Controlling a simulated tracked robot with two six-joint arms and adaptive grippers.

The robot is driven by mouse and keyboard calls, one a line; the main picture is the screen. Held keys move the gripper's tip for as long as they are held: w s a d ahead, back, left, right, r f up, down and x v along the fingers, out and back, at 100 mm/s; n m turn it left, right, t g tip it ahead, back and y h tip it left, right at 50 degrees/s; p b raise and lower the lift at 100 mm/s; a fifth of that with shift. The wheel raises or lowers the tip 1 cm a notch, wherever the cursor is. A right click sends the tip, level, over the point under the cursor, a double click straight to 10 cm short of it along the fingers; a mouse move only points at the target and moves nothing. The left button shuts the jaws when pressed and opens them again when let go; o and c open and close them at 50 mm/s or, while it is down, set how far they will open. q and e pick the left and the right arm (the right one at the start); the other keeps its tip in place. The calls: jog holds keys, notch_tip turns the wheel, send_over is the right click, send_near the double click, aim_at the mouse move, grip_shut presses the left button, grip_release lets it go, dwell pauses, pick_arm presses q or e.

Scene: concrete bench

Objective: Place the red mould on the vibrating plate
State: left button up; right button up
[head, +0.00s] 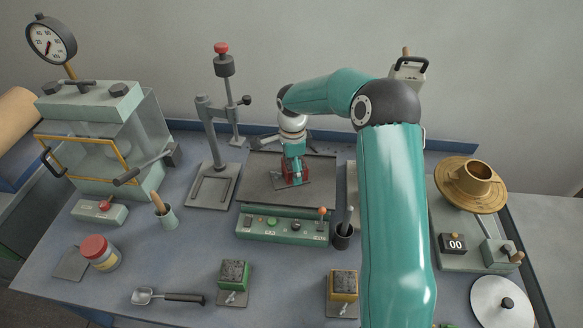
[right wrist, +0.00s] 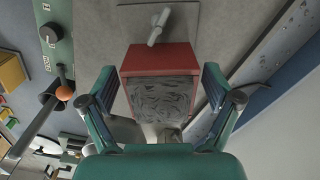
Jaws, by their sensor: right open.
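The red mould (head: 303,172) is on the dark vibrating plate (head: 258,192), behind a green control box, largely hidden by my gripper in the head view. In the right wrist view the red mould (right wrist: 160,58) has a rough grey filling and a thin base plate with a pale clamp handle. My right gripper (head: 294,160) is over the mould from above. In the right wrist view its two fingers (right wrist: 158,80) stand open, one on each side of the mould, with narrow gaps. My left gripper is not in view.
A green mould (head: 234,270) and a yellow mould (head: 343,284) stand at the front. A cup with a tool (head: 342,236) is right of the control box (head: 270,226). A tall stand (head: 212,150) is left of the plate. A brass flow table (head: 470,184) is at right.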

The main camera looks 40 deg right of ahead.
jog(key=shift+r, duration=0.15)
notch_tip(320, 180, up, 12)
jog(key=b, duration=0.1)
dwell(0.4)
dwell(0.4)
